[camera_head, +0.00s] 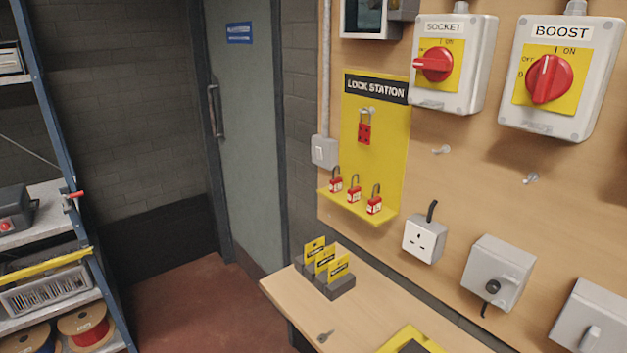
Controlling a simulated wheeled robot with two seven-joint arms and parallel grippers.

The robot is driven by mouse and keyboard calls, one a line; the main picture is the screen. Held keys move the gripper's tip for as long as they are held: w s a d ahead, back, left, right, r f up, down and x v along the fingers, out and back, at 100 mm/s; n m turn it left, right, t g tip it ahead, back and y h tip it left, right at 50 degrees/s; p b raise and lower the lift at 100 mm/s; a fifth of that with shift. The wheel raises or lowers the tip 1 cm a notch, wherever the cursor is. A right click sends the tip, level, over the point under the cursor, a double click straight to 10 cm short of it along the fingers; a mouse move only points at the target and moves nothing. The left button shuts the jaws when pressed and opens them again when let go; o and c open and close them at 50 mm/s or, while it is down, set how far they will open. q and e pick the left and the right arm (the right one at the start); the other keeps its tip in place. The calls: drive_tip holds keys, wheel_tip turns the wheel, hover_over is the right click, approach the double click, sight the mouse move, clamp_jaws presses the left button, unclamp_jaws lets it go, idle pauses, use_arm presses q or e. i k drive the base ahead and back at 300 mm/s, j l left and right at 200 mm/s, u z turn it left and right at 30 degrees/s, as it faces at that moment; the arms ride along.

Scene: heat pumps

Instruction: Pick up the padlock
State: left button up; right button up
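Three red padlocks with metal shackles stand on the ledge of the yellow lock station (383,122): a left padlock (336,185), a middle padlock (354,194) and a right padlock (374,205). Each has a pale label on its red body. Above them a red lockout hasp (364,132) hangs from a peg on the yellow board. Neither of my grippers shows in the head view, so where they are relative to the padlocks cannot be told.
Switch boxes (452,88) and a wall socket (424,240) stick out at right. Shelving (45,200) stands left; the floor between is clear.

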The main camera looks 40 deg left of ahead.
sight(336, 185)
drive_tip(key=u, duration=1)
